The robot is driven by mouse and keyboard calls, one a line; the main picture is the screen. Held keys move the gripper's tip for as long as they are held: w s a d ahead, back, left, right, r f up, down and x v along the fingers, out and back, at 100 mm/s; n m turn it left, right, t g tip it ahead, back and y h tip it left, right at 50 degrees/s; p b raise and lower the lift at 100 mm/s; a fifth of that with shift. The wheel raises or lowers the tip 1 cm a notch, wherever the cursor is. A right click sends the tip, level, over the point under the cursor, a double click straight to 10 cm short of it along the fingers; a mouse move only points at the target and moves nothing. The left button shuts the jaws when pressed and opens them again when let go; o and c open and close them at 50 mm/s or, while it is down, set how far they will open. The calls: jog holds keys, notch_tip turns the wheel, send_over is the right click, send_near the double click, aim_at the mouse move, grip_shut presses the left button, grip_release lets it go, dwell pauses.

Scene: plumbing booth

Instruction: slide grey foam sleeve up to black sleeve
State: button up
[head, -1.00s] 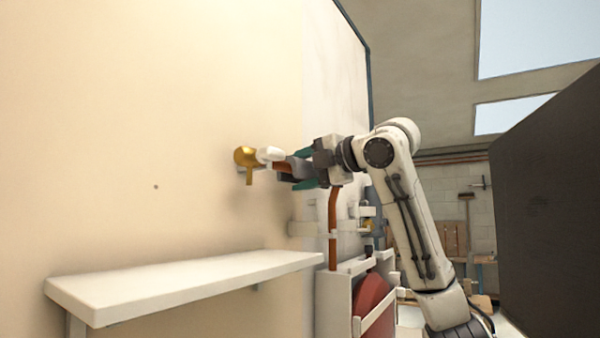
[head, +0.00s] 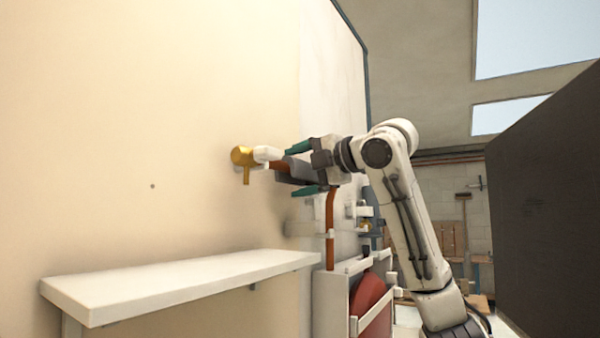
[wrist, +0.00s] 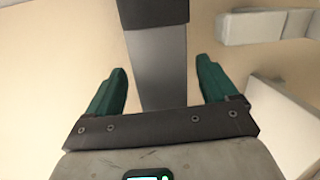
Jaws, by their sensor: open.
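The grey foam sleeve (wrist: 162,72) runs between my two teal fingers in the wrist view. The black sleeve (wrist: 154,11) lies just beyond its far end, and I see no gap between the two from here. My gripper (wrist: 158,88) is open, with a finger on each side of the grey sleeve and clear space between them and it. In the head view my gripper (head: 305,168) is spread above and below the sleeves, near the copper pipe (head: 280,166). The gripper partly hides the sleeves there.
A brass valve (head: 242,157) and a white fitting (head: 267,154) are at the wall, left of my gripper. A white shelf (head: 180,285) stands below left. A vertical copper pipe (head: 331,215) and a red reel (head: 374,303) are below. A large dark panel (head: 550,200) is at the right.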

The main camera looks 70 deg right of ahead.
jog(key=b+v, duration=0.3)
jog(key=v, duration=0.7)
jog(key=shift+s, duration=0.3)
jog(key=shift+a, duration=0.1)
